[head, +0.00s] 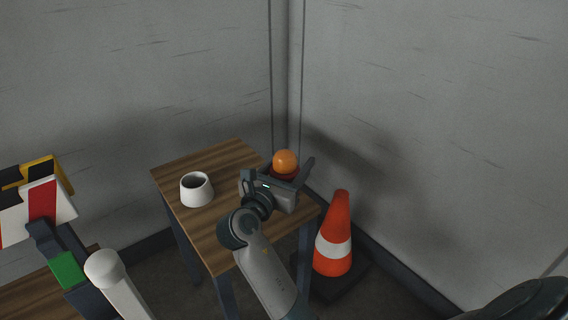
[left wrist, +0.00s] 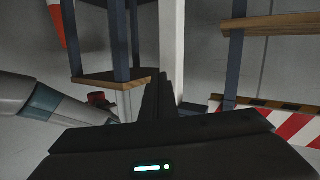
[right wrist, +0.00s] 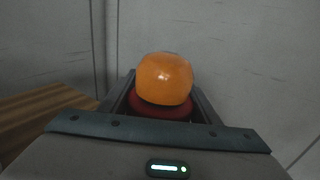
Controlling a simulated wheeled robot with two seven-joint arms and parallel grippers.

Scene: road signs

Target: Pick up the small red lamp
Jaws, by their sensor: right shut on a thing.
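The small red lamp (head: 286,160) has a round orange dome on a red base. My right gripper (head: 281,174) is shut on its base, above the far right part of the wooden table. In the right wrist view, the orange dome (right wrist: 164,78) stands upright over the red base (right wrist: 160,106), between the two fingers. The lamp's underside is hidden, so I cannot tell if it touches the table. My left gripper (left wrist: 157,95) shows in the left wrist view with its fingers together and nothing between them.
A white cup (head: 197,192) stands on the wooden table (head: 213,164), left of my right gripper. An orange and white cone (head: 334,238) stands on the floor to the table's right. Striped boards (head: 36,203) are at the far left. Grey walls meet behind the table.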

